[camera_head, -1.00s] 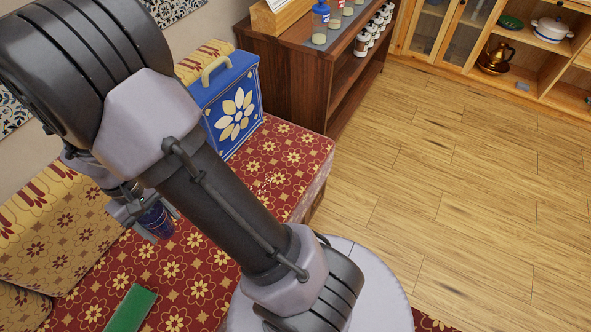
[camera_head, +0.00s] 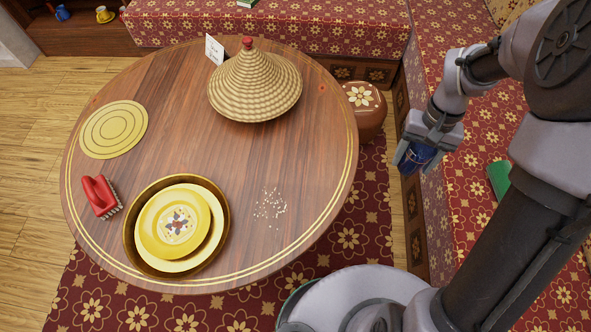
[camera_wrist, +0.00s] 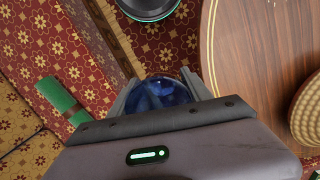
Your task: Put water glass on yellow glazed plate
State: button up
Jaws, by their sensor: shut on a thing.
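My gripper (camera_head: 417,157) is shut on the water glass, a dark blue glass (camera_head: 419,154). It holds the glass in the air to the right of the round table, over the floor and bench edge. In the wrist view the blue glass (camera_wrist: 161,93) sits between the two fingers. The yellow glazed plate (camera_head: 153,231) lies at the table's front left, in a stack with a paler plate (camera_head: 169,266) inside a dark gold-rimmed tray (camera_head: 226,222). A smaller yellow plate with a patterned centre is on top of the stack.
The round wooden table (camera_head: 300,170) holds a woven cone cover (camera_head: 255,85), a white card (camera_head: 214,49), a yellow round mat (camera_head: 113,130), a red brush (camera_head: 101,196) and scattered crumbs (camera_head: 270,207). A patterned bench (camera_head: 455,200) is at the right.

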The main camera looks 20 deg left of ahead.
aim_at(179, 223)
jog(key=j+u, duration=0.1)
jog(key=u, duration=0.3)
jog(key=k+j+u, duration=0.1)
jog(key=u, duration=0.35)
jog(key=j+u, duration=0.15)
jog(key=u, duration=0.25)
jog(key=k+j+u, duration=0.1)
jog(key=u, duration=0.35)
jog(key=j+u, duration=0.15)
jog(key=u, duration=0.25)
